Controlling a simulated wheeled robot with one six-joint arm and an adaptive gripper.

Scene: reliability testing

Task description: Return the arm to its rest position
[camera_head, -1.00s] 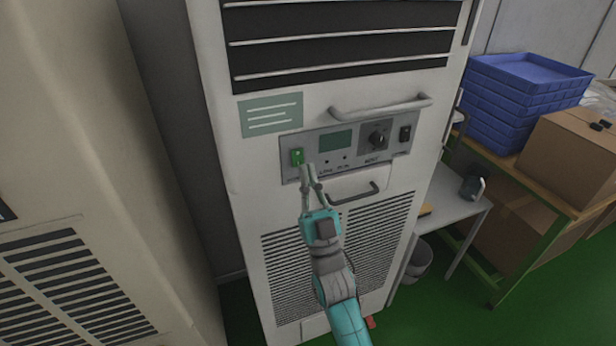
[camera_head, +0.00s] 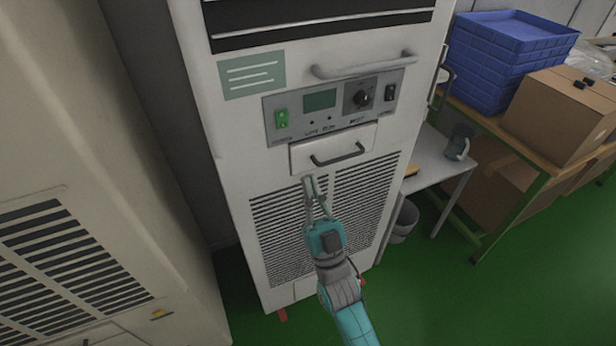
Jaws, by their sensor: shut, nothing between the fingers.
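My gripper (camera_head: 309,181) is shut and empty at the end of my teal and grey arm. In the picture it lies over the upper part of the louvred vent (camera_head: 325,215) on the front of the white cabinet (camera_head: 225,170), just below a drawer with a dark handle (camera_head: 337,157). The fingertips seem apart from the cabinet, though the gap is hard to judge. Above is the control panel (camera_head: 333,101) with a green switch (camera_head: 282,118), a small screen (camera_head: 321,100), a black knob (camera_head: 362,97) and a black switch (camera_head: 390,92).
A grab handle (camera_head: 363,66) sticks out above the panel. A beige cabinet (camera_head: 80,170) stands close on the left. To the right are a small table with a jug (camera_head: 459,142), a bin (camera_head: 403,219), and a bench with blue trays (camera_head: 508,58) and a cardboard box (camera_head: 565,112). Green floor (camera_head: 480,300) is free at lower right.

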